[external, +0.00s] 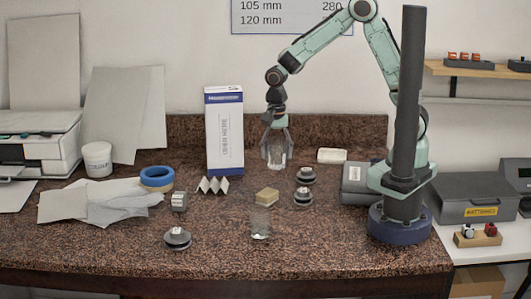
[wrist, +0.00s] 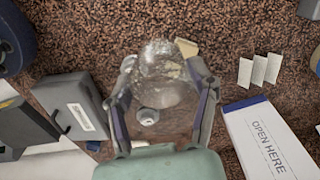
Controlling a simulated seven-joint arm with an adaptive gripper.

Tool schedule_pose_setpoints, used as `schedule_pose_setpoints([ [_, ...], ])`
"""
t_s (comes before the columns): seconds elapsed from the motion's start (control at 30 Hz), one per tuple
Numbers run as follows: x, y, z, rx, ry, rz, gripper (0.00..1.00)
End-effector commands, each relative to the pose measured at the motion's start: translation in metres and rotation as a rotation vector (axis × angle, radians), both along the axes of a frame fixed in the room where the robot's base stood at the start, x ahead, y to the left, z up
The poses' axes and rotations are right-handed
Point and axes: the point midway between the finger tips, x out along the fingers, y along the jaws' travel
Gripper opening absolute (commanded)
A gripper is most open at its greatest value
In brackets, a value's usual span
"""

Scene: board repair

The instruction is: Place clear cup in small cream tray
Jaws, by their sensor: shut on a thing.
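My gripper (external: 276,156) is shut on a clear cup (external: 277,152) toward the back of the counter, right of the white box. Its fingers are on either side of the cup, which also shows between them in the wrist view (wrist: 165,75). The cup's height above the counter is hard to tell. A second clear glass-like cup (external: 260,224) stands near the front of the counter.
A white and blue box (external: 224,135) stands left of my gripper. A grey case (external: 357,183) sits beside my base. The front right counter is clear.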

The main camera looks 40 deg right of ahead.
Motion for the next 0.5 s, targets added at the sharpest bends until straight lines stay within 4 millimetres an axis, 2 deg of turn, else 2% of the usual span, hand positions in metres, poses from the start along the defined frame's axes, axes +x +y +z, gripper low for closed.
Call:
schedule_pose_setpoints([
  [0.17,0.016,-0.033,0.001,-0.001,-0.001,-0.156,0.18],
  [0.27,0.026,-0.062,0.002,-0.001,0.000,-0.272,0.18],
  [0.37,0.035,-0.097,0.003,-0.001,0.000,-0.407,0.18],
  [0.5,0.041,-0.159,0.004,0.000,-0.002,-0.622,0.18],
])
